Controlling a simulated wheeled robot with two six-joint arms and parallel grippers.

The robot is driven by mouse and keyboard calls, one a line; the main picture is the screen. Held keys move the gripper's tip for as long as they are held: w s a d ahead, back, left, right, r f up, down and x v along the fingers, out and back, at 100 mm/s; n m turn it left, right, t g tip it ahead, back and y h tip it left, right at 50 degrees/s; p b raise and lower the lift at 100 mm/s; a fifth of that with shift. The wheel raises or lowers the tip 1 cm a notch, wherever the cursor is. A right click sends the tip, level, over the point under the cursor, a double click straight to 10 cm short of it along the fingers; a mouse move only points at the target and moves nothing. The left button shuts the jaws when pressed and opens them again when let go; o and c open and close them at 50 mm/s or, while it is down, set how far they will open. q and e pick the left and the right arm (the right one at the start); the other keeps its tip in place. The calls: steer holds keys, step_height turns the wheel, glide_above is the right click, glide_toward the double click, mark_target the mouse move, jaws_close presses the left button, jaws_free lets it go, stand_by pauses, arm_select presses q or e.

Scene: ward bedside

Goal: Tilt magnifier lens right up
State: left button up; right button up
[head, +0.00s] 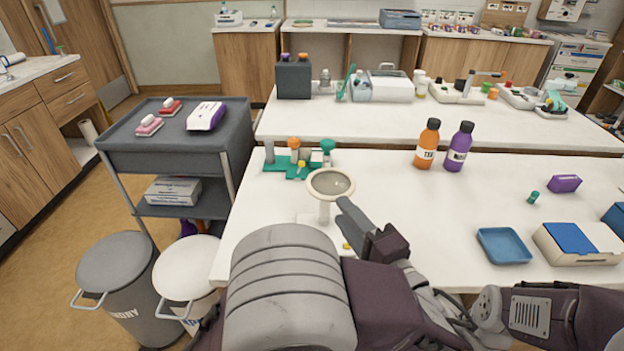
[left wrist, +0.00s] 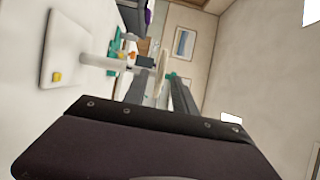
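The magnifier has a round cream-rimmed lens (head: 330,183) on a short post (head: 324,213) above a white base (head: 308,219). In the head view I see the lens face from above, so it looks nearly level. In the left wrist view, turned sideways, the post (left wrist: 101,62) rises from the base (left wrist: 68,40), which has a yellow spot (left wrist: 57,77). My left gripper (head: 345,208) is just right of and in front of the lens. Its two fingers (left wrist: 158,88) are apart, with nothing clearly held; contact with the rim is unclear. My right gripper is out of view.
A green rack (head: 290,170) with orange- and green-capped items stands behind the magnifier. Orange (head: 427,145) and purple (head: 459,147) bottles stand farther right. A blue tray (head: 503,246) lies at the right front. The middle of the table is mostly clear.

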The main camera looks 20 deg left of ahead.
mark_target(326, 188)
arm_select(q)
steer(key=x, duration=0.8)
steer(key=shift+r, duration=0.1)
steer(key=shift+c, duration=0.3)
jaws_close()
stand_by(1.0)
